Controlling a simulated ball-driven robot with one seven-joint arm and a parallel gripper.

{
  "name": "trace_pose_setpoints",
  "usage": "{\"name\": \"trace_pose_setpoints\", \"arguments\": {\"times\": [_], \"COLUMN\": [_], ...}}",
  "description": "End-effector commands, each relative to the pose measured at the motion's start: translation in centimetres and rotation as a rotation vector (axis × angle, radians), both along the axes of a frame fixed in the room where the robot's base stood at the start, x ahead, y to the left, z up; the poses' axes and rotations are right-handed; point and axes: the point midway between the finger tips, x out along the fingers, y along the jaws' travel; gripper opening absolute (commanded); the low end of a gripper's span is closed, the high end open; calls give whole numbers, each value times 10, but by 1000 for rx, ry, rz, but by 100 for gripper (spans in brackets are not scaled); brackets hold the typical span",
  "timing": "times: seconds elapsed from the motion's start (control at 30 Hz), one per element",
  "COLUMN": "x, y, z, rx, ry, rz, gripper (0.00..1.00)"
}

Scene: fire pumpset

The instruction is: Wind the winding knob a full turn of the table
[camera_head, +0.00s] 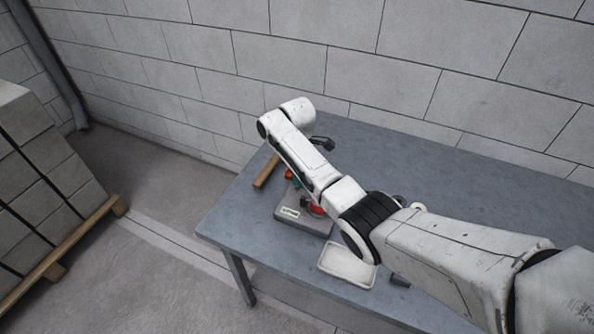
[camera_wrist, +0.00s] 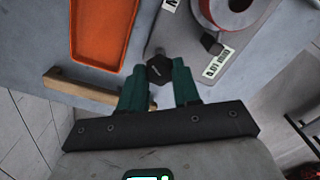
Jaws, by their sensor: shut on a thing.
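A black faceted knob (camera_wrist: 160,68) is between the green fingertips of my gripper (camera_wrist: 160,76) in the wrist view. My gripper is shut on this knob. The knob is at the edge of a grey device base (camera_wrist: 258,22), which carries a red ring (camera_wrist: 238,18) around a pale centre, a second dark knob (camera_wrist: 212,43) and a white label. In the head view the device base (camera_head: 297,222) stands on the blue-grey table (camera_head: 228,216), partly under my arm. My arm hides most of the gripper and the held knob there.
An orange tray (camera_wrist: 103,30) and a wooden bar (camera_wrist: 80,86) lie near the gripper; the bar also shows in the head view (camera_head: 266,171). A white tray (camera_head: 347,263) is at the table's front edge. Stacked blocks (camera_head: 40,165) stand on a pallet at left.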

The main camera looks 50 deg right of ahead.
Motion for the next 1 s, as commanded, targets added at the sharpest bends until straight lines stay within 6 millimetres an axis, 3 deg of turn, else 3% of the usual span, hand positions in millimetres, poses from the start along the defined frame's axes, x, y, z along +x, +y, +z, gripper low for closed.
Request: {"name": "trace_pose_setpoints", "arguments": {"times": [1.0], "x": [1], "y": [1], "z": [1], "rx": [-1], "ry": [-1], "rz": [-964], "gripper": [1]}}
